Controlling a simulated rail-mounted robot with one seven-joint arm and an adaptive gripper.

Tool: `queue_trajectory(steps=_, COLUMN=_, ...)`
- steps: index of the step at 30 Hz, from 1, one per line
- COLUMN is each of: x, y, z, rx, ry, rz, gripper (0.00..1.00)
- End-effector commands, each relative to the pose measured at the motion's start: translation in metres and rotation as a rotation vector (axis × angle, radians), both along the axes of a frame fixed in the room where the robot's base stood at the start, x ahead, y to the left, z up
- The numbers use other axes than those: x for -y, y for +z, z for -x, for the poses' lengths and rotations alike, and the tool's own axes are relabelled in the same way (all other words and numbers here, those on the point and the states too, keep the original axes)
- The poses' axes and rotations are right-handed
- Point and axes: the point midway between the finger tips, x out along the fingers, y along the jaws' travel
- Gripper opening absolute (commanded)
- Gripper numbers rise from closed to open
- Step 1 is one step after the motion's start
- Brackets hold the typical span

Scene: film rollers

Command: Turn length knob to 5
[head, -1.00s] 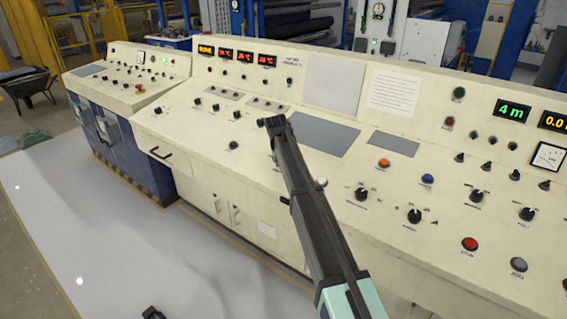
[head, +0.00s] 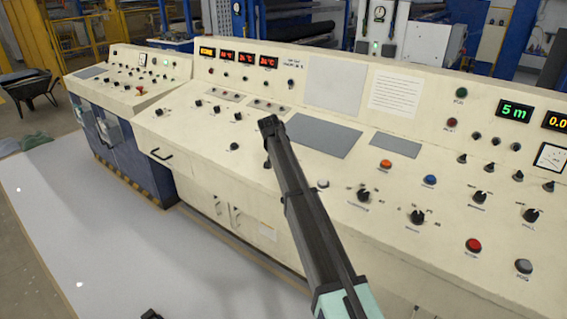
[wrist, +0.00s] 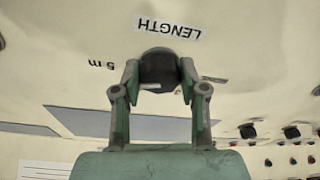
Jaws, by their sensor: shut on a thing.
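The length knob (wrist: 158,66) is a black round knob in the wrist view, just below an upside-down LENGTH label (wrist: 169,29). A printed "5 m" mark (wrist: 102,64) is to its left. My gripper (wrist: 159,73) has its two fingers on either side of the knob and is shut on it. In the head view my dark arm reaches over the console and the grip on the knob cannot be made out. A green display (head: 514,111) on the console reads 5 m.
The cream console (head: 330,245) carries other knobs and buttons, among them an orange button (head: 386,164), a blue button (head: 430,180) and a red button (head: 473,245). Flat grey panels (head: 323,137) lie beside my arm. Open grey floor (head: 110,235) is at left.

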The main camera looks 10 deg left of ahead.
Motion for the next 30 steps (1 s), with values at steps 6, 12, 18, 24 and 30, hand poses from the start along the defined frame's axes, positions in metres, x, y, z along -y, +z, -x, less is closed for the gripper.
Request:
queue_trajectory(steps=6, x=0.000, y=-0.001, z=0.001, rx=-0.003, ry=-0.004, rz=0.000, gripper=0.08)
queue_trajectory(steps=12, x=0.000, y=-0.001, z=0.001, rx=-0.003, ry=-0.002, rz=-0.001, gripper=0.68)
queue_trajectory(steps=18, x=0.000, y=-0.001, z=0.000, rx=-0.001, ry=-0.001, rz=-0.001, gripper=0.68)
queue_trajectory(steps=24, x=-0.001, y=0.005, z=0.003, rx=0.000, ry=0.000, rz=-0.001, gripper=0.68)
queue_trajectory(steps=30, x=-0.006, y=0.030, z=0.014, rx=0.001, ry=0.000, rz=-0.001, gripper=0.68)
